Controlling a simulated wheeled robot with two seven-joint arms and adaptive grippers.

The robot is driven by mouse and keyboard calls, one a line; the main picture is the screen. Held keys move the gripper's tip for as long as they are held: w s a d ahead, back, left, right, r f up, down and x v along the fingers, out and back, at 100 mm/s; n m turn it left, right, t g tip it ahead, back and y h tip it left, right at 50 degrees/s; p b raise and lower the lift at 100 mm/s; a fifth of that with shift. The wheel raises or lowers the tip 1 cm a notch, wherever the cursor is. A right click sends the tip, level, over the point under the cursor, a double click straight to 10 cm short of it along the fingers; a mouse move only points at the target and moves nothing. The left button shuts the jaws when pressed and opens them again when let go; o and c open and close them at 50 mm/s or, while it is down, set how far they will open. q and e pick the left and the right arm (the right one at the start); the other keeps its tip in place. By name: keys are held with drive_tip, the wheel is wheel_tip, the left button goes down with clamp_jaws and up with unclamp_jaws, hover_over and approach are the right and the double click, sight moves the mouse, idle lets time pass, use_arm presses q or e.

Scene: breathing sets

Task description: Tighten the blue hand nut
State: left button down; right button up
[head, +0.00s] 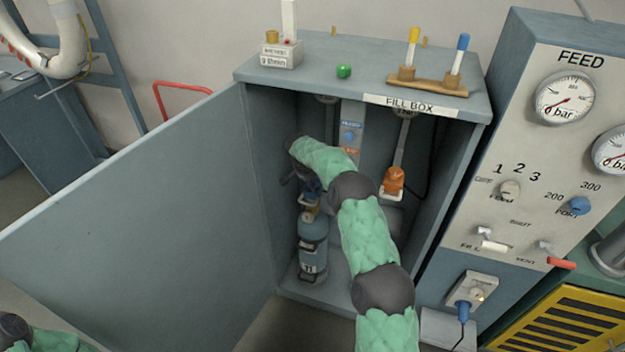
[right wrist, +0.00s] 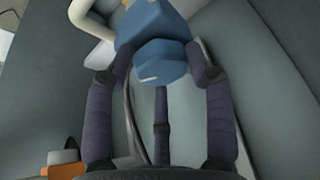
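The blue hand nut (right wrist: 160,62) shows in the middle of the right wrist view, below a larger blue part. My right gripper (right wrist: 158,60) has its dark jointed fingers around the nut, the two side fingertips bent inward against its sides. The third finger is below it, its tip hidden by the nut. In the head view my right arm reaches into the fill box, and the right gripper (head: 303,180) is at the top of a blue-grey cylinder (head: 313,245), partly hidden by my wrist. Part of my left arm shows at the lower left corner; its gripper is out of view.
The fill box (head: 300,68) stands open, its large door (head: 150,205) swung to the left. An orange fitting (head: 394,180) hangs inside at the right. The feed panel (head: 530,150) stands to the right. A green knob (head: 344,71) sits on top of the box.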

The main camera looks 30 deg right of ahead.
drive_tip(key=shift+w+d+r, duration=0.1)
drive_tip(key=shift+w+r, duration=0.05)
drive_tip(key=shift+r, duration=0.05)
drive_tip(key=shift+c, duration=0.8)
drive_tip(key=shift+d+r+n, duration=0.1)
drive_tip(key=shift+r+n, duration=0.05)
drive_tip(key=shift+n, duration=0.15)
drive_tip(key=n+p, duration=0.1)
drive_tip(key=n+t+y, duration=0.1)
drive_tip(key=n, duration=0.1)
drive_tip(key=shift+d+r+n+p, duration=0.15)
drive_tip(key=shift+n+p, duration=0.15)
drive_tip(key=shift+p, duration=0.1)
drive_tip(key=shift+n+t, duration=0.3)
drive_tip(key=shift+w, duration=0.1)
drive_tip(key=o, duration=1)
drive_tip(key=shift+o, duration=0.7)
drive_tip(key=shift+w, duration=0.1)
drive_tip(key=shift+s+f, duration=0.2)
